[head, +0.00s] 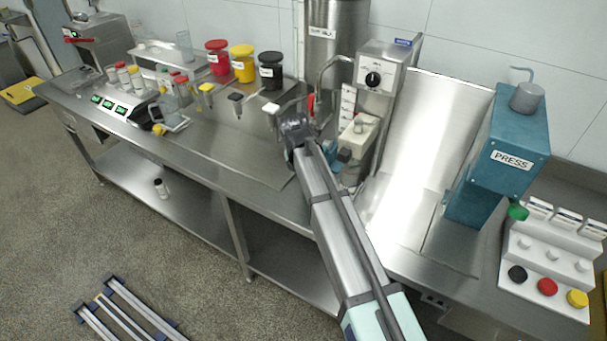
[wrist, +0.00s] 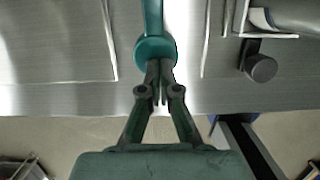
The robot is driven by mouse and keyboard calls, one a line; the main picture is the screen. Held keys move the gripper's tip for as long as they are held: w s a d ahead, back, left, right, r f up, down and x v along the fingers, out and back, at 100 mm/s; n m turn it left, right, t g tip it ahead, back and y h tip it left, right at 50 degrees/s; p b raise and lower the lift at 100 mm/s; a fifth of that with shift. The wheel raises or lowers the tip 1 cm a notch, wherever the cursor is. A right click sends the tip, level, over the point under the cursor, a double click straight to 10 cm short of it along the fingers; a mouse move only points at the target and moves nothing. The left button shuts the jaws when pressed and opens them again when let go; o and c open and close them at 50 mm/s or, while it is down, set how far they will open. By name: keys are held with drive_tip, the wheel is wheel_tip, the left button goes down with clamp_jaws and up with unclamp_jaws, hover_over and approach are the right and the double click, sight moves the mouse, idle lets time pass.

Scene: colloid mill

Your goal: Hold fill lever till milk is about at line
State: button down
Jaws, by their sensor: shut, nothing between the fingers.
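My gripper (wrist: 160,80) is shut and empty. In the wrist view its fingertips are over or against a teal round end (wrist: 155,48) of a teal bar; contact cannot be told. I cannot tell whether this is the fill lever. In the head view my gripper (head: 297,130) is at the counter near a labelled steel tank (head: 335,50), with a red handle (head: 311,103) just beyond it. A unit with a black dial (head: 374,79) stands right of the tank. My arm hides part of this area. No milk or fill line can be made out.
Red (head: 217,58), yellow (head: 242,63) and black (head: 270,70) lidded tubs stand at the back. A blue press (head: 498,150) stands right. A black knob (wrist: 260,68) lies right of my fingers in the wrist view.

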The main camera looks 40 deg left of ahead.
drive_tip(key=b+v, duration=0.2)
drive_tip(key=v, duration=1.1)
drive_tip(key=shift+s, duration=0.4)
drive_tip(key=shift+f, duration=0.15)
drive_tip(key=shift+a, duration=0.1)
